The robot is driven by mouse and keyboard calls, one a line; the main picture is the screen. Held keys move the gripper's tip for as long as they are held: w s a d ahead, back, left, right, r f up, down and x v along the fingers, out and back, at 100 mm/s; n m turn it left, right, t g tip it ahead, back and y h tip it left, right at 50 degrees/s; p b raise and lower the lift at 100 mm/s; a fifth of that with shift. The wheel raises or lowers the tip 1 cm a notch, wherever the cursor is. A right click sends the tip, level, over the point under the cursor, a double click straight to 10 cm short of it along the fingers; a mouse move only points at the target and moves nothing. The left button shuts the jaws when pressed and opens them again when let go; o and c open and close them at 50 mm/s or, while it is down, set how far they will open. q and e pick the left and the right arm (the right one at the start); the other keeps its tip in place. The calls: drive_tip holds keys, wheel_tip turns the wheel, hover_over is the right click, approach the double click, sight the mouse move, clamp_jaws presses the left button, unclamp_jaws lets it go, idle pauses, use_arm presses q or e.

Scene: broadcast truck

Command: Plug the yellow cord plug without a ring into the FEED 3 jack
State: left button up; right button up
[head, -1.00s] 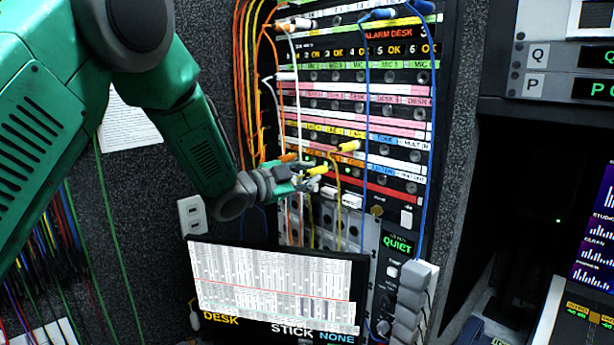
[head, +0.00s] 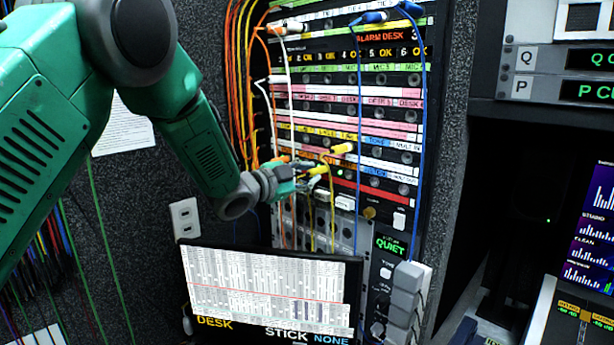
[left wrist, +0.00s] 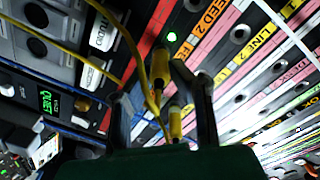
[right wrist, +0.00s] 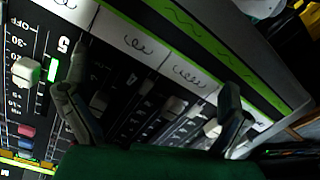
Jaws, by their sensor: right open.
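One yellow plug (head: 343,148) sticks out from the patch panel, and a second yellow plug (head: 318,170) is lower left, at my left gripper's tips. My left gripper (head: 300,178) is at the panel's lower rows. In the left wrist view its fingers (left wrist: 155,90) stand apart; one yellow plug (left wrist: 160,70) shows between and beyond them, another yellow plug (left wrist: 176,122) nearer the palm. I see gaps beside both plugs. I cannot tell which has a ring. An orange FEED 2 label (left wrist: 213,15) is readable; FEED 3 is not. My right gripper (right wrist: 145,105) is open and empty.
Blue cords (head: 360,90) and white and orange cords hang across the panel. A monitor (head: 265,290) stands below my left gripper. Grey adapters (head: 405,300) stick out at the lower right. A fader desk (right wrist: 130,85) lies under my right gripper.

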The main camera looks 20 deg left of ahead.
use_arm(q)
drive_tip(key=o, duration=0.3)
drive_tip(key=shift+s, duration=0.15)
use_arm(e)
drive_tip(key=shift+s, duration=0.1)
use_arm(q)
drive_tip(key=v, duration=1.1)
drive_tip(key=shift+s+a, duration=0.15)
drive_tip(key=shift+s, duration=0.15)
drive_tip(key=shift+f, duration=0.1)
